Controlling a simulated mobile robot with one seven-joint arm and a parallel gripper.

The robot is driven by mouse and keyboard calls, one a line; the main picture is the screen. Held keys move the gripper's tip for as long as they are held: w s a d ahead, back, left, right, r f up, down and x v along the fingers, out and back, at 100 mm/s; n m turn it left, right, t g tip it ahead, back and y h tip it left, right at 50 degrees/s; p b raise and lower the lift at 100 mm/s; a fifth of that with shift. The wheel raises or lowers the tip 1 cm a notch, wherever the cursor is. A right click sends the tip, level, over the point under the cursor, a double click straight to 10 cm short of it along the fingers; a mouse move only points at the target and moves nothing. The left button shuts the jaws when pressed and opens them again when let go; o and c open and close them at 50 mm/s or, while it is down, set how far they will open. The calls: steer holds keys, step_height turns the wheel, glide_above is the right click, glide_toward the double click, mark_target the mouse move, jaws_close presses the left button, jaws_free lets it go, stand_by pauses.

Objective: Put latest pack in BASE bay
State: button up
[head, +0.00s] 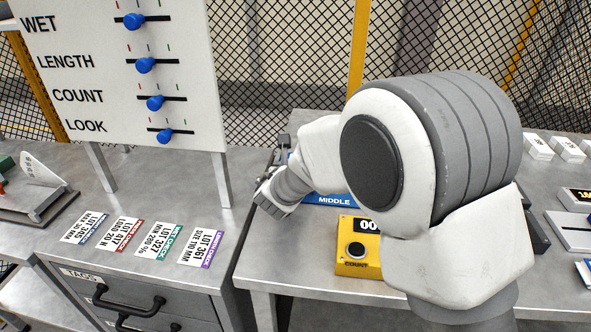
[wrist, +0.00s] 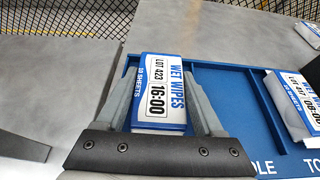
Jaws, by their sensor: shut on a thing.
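My gripper (wrist: 165,75) is shut on a white and blue wet wipes pack (wrist: 160,95) reading LOT 423 and 16:00. The pack is over or in the left bay of a blue tray (wrist: 225,66); I cannot tell whether it touches the floor. The middle bay looks empty. A second wet wipes pack (wrist: 296,98), marked 08:00, lies in the right bay, whose label begins "TO". The left bay's label is hidden behind my gripper. In the head view, my gripper (head: 272,190) is at the tray's left end, and my arm hides most of the tray (head: 333,199).
A yellow counter box (head: 358,255) stands in front of the tray. Left are a board with blue sliders (head: 145,65) and several lot tags (head: 160,242) on a drawer bench. More white packs (head: 538,147) lie at the right. A gap separates the two benches. Mesh fencing is behind.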

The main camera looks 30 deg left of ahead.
steer(key=shift+f, duration=0.4)
steer(key=o, duration=1.1)
steer(key=shift+r, duration=0.15)
